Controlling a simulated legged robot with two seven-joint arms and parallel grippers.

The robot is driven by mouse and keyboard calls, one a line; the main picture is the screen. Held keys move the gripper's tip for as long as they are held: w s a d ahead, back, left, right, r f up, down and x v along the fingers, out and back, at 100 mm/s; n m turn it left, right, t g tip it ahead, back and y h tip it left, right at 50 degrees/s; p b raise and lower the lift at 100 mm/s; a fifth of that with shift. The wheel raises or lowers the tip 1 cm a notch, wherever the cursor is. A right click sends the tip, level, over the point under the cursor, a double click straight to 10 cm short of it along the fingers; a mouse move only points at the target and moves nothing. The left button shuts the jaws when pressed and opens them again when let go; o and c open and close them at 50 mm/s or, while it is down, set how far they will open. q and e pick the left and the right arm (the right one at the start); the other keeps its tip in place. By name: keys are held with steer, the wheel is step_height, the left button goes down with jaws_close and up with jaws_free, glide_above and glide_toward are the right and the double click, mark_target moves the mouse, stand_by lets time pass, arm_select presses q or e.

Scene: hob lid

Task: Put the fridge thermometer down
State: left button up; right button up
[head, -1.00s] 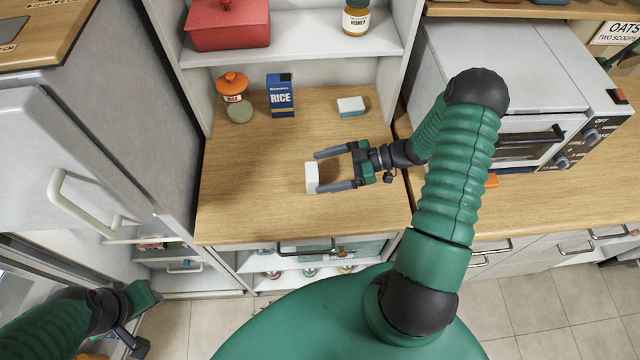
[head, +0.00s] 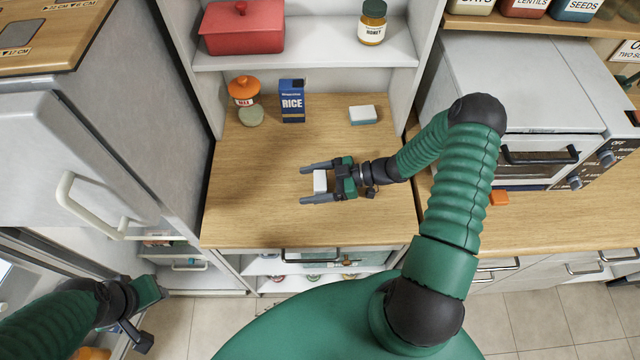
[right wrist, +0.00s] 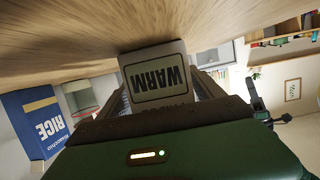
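The fridge thermometer, a small white block (head: 320,181), stands on the wooden counter in the head view. In the right wrist view its face (right wrist: 158,80) reads WARM, upside down. My right gripper (head: 303,183) is open, with one finger on each side of the thermometer; any gap to its sides is too small to tell. The fingertips reach past it. My left gripper (head: 140,325) is low at the left by the open fridge, and its fingers are not clear.
A red pot (head: 242,28) and honey jar (head: 373,22) are on the shelf above. The counter (head: 250,210) is clear left of my right gripper.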

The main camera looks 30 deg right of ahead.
steer(key=shift+d, duration=0.25)
steer(key=c, duration=0.5)
steer(key=shift+a+r, duration=0.1)
steer(key=shift+a, duration=0.3)
steer(key=c, duration=0.8)
